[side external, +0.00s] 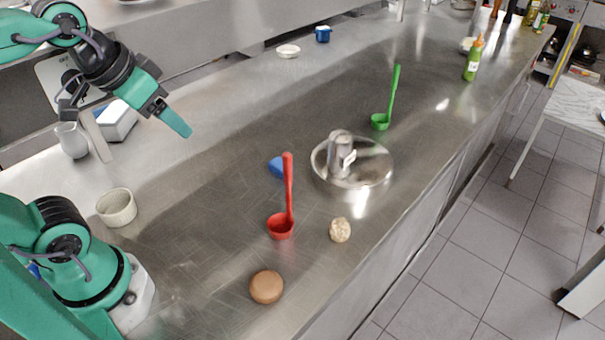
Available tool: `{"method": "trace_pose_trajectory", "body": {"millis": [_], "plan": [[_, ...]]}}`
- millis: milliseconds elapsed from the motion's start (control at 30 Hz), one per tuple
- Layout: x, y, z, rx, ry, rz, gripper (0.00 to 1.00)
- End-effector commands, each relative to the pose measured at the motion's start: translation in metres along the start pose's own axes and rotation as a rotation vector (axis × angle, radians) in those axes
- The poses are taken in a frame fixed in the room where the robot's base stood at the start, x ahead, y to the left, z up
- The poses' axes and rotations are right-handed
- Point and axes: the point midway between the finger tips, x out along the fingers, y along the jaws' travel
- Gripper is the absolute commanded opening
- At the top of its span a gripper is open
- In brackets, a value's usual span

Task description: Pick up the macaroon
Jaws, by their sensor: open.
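A smooth, round, brown piece (266,287) that looks like the macaroon lies on the steel counter (215,215) at the front. My gripper (147,147) is open and empty, raised over the counter at the upper left. Its teal finger and its grey finger are spread well apart. It is far behind and to the left of the brown piece and touches nothing that I can see.
A red ladle (281,226), a pale lumpy piece (340,230), a blue object (277,167) and a round metal lid-like disc (375,165) lie beyond the macaroon. A white bowl (116,208) stands left. A green ladle (380,121) and a bottle (473,60) are farther off.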

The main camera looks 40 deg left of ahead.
Motion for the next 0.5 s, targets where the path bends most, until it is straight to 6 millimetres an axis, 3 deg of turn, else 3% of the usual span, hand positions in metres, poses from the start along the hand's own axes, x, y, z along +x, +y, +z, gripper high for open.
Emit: {"method": "trace_pose_trajectory", "body": {"millis": [100, 500], "plan": [[-0.018, 0.0, -0.01, 0.0, 0.002, 0.0, 0.65], [-0.016, 0.024, -0.056, 0.025, -0.096, 0.036, 0.65]]}}
